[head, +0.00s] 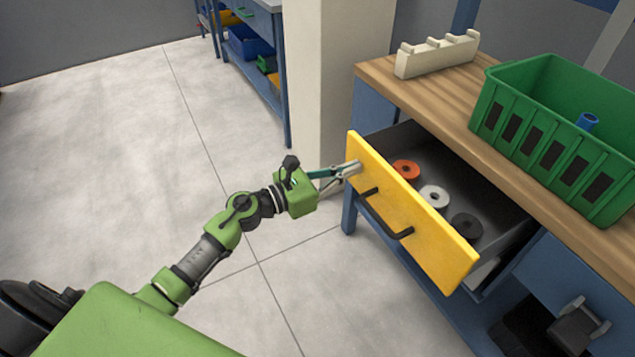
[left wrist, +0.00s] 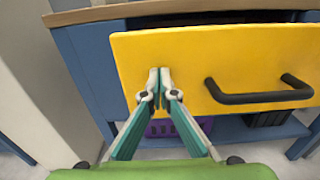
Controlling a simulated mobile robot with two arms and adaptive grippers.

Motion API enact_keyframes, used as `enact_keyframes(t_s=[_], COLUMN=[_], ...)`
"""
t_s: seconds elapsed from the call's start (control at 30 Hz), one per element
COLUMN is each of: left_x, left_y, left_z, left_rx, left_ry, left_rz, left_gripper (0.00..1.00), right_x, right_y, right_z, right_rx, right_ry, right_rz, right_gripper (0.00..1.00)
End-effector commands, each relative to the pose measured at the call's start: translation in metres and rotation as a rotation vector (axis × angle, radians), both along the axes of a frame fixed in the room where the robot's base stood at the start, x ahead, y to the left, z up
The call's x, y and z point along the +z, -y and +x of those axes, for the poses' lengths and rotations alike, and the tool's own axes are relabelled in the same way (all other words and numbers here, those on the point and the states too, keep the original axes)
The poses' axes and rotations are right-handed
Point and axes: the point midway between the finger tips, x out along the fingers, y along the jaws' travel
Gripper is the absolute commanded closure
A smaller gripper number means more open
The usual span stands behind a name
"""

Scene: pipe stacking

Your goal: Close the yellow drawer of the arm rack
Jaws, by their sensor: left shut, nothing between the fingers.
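The yellow drawer (head: 412,215) stands pulled out from the bench. Its yellow front has a black handle (head: 386,218) and also fills much of the left wrist view (left wrist: 215,62). Inside lie an orange ring (head: 406,170), a white ring (head: 434,195) and a black ring (head: 466,226). My left gripper (head: 352,168) is shut and empty, its fingertips at the left end of the yellow front, left of the handle. In the left wrist view the shut fingertips (left wrist: 160,78) are against or very close to the front; I cannot tell if they touch. My right gripper is not clearly seen.
The wooden bench top (head: 385,72) carries a cream rack (head: 437,55) and a green crate (head: 560,130) with a blue pipe piece (head: 587,121) in it. A pale pillar (head: 330,80) stands left of the bench. The floor at left is clear. A purple basket (left wrist: 165,128) sits below the drawer.

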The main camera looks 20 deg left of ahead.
Motion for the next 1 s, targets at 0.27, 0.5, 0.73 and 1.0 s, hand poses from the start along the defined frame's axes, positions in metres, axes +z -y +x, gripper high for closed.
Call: enact_keyframes(t_s=[0.27,0.5,0.73,1.0], left_x=[-0.001,-0.002,-0.001,0.001], left_y=[0.047,0.077,0.093,0.099], left_z=[0.061,0.099,0.120,0.127], left_rx=[-0.001,0.000,0.001,0.001], left_ry=[0.003,0.001,-0.001,0.001], left_rz=[0.000,0.000,-0.001,-0.002], left_gripper=[1.00,1.00,1.00,1.00], right_x=[0.038,0.083,0.104,0.102], right_y=[0.001,0.003,0.004,0.004], right_z=[0.001,-0.005,-0.013,-0.012], right_rx=[-0.002,-0.005,-0.007,-0.007], right_ry=[0.026,0.053,0.060,0.060], right_rz=[0.000,0.001,0.001,0.002], right_gripper=[0.37,0.37,0.37,0.37])
